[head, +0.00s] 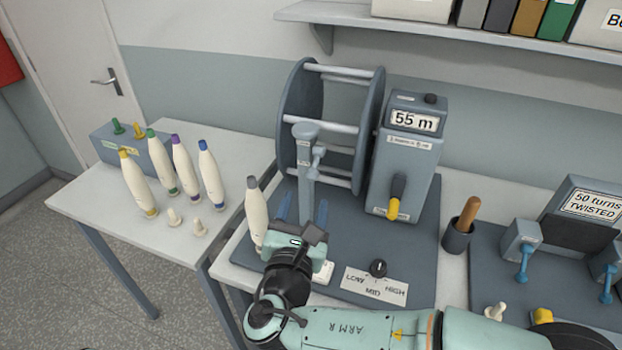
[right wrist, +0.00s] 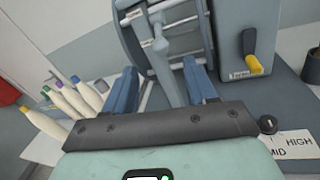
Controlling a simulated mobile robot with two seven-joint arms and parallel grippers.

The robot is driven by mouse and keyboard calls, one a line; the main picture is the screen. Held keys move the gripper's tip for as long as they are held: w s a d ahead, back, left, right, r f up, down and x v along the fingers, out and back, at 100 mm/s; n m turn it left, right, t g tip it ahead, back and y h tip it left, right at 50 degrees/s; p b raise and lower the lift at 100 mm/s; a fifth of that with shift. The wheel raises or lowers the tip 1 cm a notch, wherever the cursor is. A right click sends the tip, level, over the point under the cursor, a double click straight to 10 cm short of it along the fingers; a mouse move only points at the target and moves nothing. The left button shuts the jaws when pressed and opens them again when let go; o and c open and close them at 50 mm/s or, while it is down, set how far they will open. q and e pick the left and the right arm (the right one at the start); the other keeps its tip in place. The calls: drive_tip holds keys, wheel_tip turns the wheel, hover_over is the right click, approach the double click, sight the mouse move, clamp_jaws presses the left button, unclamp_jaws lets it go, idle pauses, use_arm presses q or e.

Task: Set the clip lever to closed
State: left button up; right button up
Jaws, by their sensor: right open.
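My right gripper (head: 303,208) points away over the dark base plate of the winding machine. A yellow-tipped lever (head: 394,203) hangs downward on the counter box (head: 405,160). I cannot read which part is labelled as the clip. My left gripper is not in view.
A large reel (head: 375,120) stands behind the post. A cream bobbin (head: 257,215) stands close left of my gripper. A black knob (head: 378,268) with a LOW-MID-HIGH plate is at right. Several bobbins (head: 137,185) stand on the left table. A shelf (head: 470,30) hangs above.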

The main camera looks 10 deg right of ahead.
sight(311, 179)
drive_tip(key=p+x, duration=0.1)
drive_tip(key=x, duration=0.6)
drive_tip(key=shift+w+d, duration=0.15)
drive_tip(key=shift+w, duration=0.15)
drive_tip(key=c, duration=1)
